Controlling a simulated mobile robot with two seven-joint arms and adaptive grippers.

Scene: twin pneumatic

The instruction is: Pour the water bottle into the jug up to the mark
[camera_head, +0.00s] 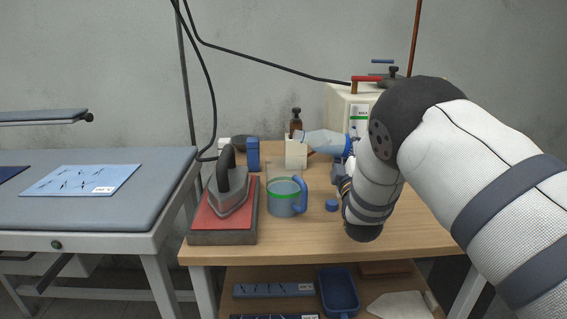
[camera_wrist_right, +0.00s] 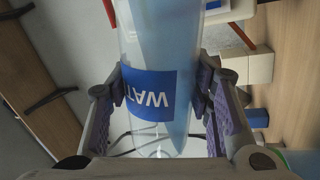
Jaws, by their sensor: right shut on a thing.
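The water bottle (camera_head: 325,141) is clear with light blue water and lies tilted almost flat, its neck end to the left. My right gripper (camera_head: 347,172) is shut around it; in the right wrist view the fingers (camera_wrist_right: 163,88) press both sides of the bottle (camera_wrist_right: 160,40) at its blue label. The jug (camera_head: 284,206) stands on the table with a green band and a blue handle, below and left of the bottle. Its level against the band is hard to tell, and I see no clear stream. My left gripper is out of view.
An iron (camera_head: 230,188) stands on a red pad (camera_head: 210,219) left of the jug. A blue cap (camera_head: 331,205) lies right of the jug. A white box (camera_head: 296,155), a brown bottle (camera_head: 296,122) and a blue block (camera_head: 253,154) stand behind. The table's front right is clear.

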